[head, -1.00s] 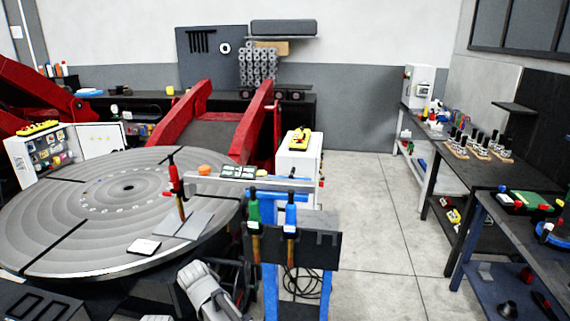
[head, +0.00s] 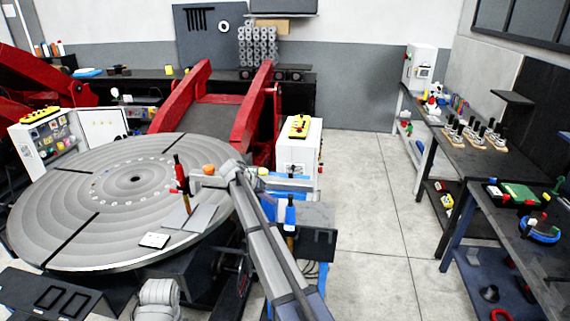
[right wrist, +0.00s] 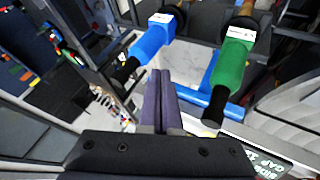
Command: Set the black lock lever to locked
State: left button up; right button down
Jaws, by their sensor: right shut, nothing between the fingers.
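I cannot pick out the black lock lever with certainty in either view. The positioner's round grey table (head: 75,215) lies at the left in the head view. My right arm reaches up from the bottom of the head view to the torch stand beside the table's right edge. In the right wrist view my right gripper (right wrist: 160,78) is shut and empty, its dark fingers together. The fingers point between the blue torch (right wrist: 155,35) and the green torch (right wrist: 235,60), apart from both in the picture. My left gripper does not show.
The blue torch also shows in the head view (head: 290,215), close beside my arm. A white cabinet (head: 298,150) stands behind the stand. Workbenches line the right wall, with clear floor (head: 375,210) before them.

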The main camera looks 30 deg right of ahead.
aim_at(293, 166)
jog(key=i+l, duration=0.3)
jog(key=i, duration=0.15)
jog(key=i+l, duration=0.3)
jog(key=i, duration=0.15)
